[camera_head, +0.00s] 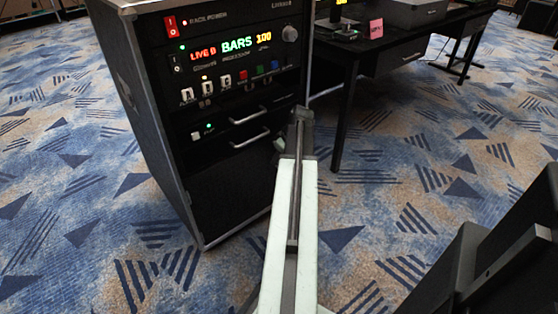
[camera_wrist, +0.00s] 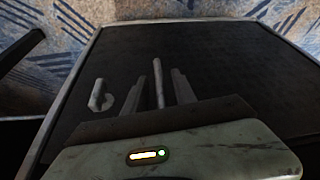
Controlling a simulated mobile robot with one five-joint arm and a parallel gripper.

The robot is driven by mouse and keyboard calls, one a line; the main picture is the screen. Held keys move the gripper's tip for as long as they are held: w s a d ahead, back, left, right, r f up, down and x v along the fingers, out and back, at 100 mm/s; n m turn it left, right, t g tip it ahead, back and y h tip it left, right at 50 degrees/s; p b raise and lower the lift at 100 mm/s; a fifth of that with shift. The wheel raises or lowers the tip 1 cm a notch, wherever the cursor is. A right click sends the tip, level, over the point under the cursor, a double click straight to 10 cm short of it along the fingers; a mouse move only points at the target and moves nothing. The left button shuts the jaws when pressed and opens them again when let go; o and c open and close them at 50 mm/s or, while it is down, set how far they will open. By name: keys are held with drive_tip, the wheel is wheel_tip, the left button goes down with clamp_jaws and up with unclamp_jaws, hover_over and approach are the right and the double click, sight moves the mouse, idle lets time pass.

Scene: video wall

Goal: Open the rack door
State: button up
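The black rack (camera_head: 165,140) stands left of centre in the head view. Its lit front panels show openly. A thin grey upright edge (camera_head: 309,60) at the rack's front right looks like the rack door seen nearly edge-on. In the wrist view a broad dark panel (camera_wrist: 240,70) with a pale rim fills the scene and looks like the door's face. My gripper (camera_head: 299,120) is at this edge. In the wrist view its fingers (camera_wrist: 158,80) look apart, with a thin grey bar between them. I cannot tell if they touch it. A small grey fitting (camera_wrist: 99,95) is to their left.
A black desk (camera_head: 375,50) with a drawer stands right of the rack, its leg (camera_head: 345,115) close to my gripper. Blue patterned carpet (camera_head: 400,210) is clear in front of the desk. Two drawer handles (camera_head: 250,137) jut from the rack front.

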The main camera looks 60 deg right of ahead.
clamp_jaws()
idle(1.3)
